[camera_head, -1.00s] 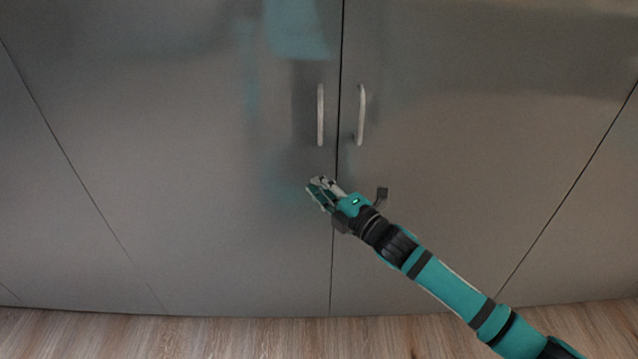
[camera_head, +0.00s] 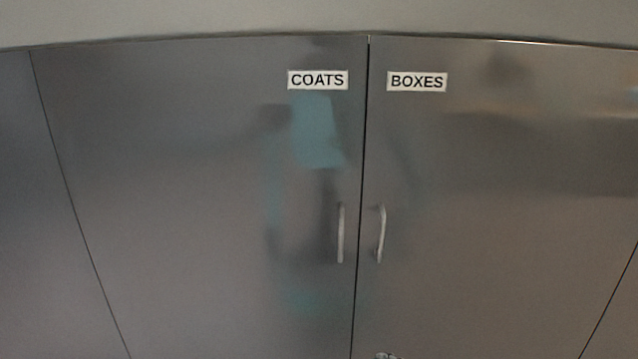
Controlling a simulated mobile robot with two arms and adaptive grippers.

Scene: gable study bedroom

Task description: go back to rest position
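Only a small tip of my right gripper (camera_head: 386,355) shows at the bottom edge of the head view, below the two door handles and apart from them. The rest of it and its arm are out of the picture, so I cannot tell whether it is open or shut. My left gripper is not in view.
A grey metal cabinet fills the view. Its left door (camera_head: 200,200) is labelled COATS (camera_head: 318,80) and its right door (camera_head: 500,230) BOXES (camera_head: 417,82). Both are closed. The left handle (camera_head: 341,233) and right handle (camera_head: 380,234) flank the seam. A pale wall (camera_head: 250,18) is above.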

